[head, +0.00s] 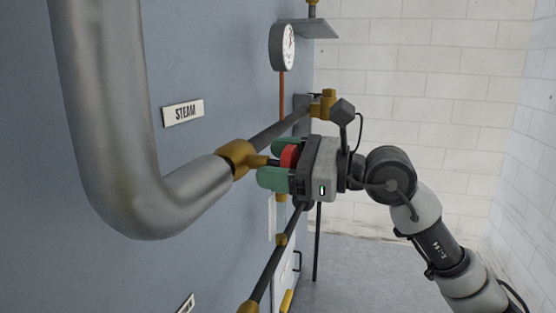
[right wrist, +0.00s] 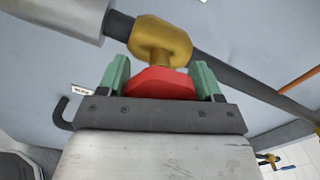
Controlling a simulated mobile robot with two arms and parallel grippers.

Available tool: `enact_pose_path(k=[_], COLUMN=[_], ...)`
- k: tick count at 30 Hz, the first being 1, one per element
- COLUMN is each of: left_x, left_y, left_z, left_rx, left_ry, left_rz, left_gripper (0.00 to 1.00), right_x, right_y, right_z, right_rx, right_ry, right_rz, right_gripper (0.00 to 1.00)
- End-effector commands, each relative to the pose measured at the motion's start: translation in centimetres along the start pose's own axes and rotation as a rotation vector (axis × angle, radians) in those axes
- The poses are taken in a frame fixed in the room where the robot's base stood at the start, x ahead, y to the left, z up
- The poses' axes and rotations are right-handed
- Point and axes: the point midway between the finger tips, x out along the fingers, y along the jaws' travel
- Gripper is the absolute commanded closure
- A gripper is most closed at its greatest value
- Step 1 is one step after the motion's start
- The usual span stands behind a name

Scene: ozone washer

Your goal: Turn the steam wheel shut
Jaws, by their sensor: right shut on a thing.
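The red steam wheel (head: 289,156) sits on a brass valve (head: 238,158) at the end of a thick grey pipe, near the STEAM label (head: 183,112) on the blue-grey wall. My right gripper (head: 272,162) is shut on the wheel, with a green finger on each side of it. In the right wrist view the red wheel (right wrist: 158,84) lies between the two green fingers, below the brass valve body (right wrist: 160,40). Part of the wheel is hidden by the gripper body. My left gripper is not in view.
A round gauge (head: 283,47) hangs on the wall above, with a copper pipe under it. A second brass fitting (head: 323,104) is farther back on the dark pipe. Another dark pipe (head: 277,254) runs below the gripper. Open floor (head: 360,275) and a white block wall lie behind.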

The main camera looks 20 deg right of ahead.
Motion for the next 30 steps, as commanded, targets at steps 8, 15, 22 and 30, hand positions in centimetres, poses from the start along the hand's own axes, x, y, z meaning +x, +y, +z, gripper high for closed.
enact_pose_path(k=[8, 15, 22, 30], left_x=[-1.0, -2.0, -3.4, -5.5], left_y=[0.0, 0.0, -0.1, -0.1], left_z=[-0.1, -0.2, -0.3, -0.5], left_rx=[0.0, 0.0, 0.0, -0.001], left_ry=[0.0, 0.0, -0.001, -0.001], left_rz=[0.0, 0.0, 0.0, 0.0], left_gripper=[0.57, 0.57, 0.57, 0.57], right_x=[0.0, 0.0, 0.0, 0.0], right_y=[-0.1, -0.2, -0.3, -0.3], right_z=[0.0, 0.0, 0.0, 0.1], right_rx=[0.266, 0.495, 0.714, 0.971], right_ry=[0.003, 0.003, 0.004, 0.005], right_rz=[0.002, 0.002, 0.001, 0.001], right_gripper=[0.59, 0.59, 0.59, 0.59])
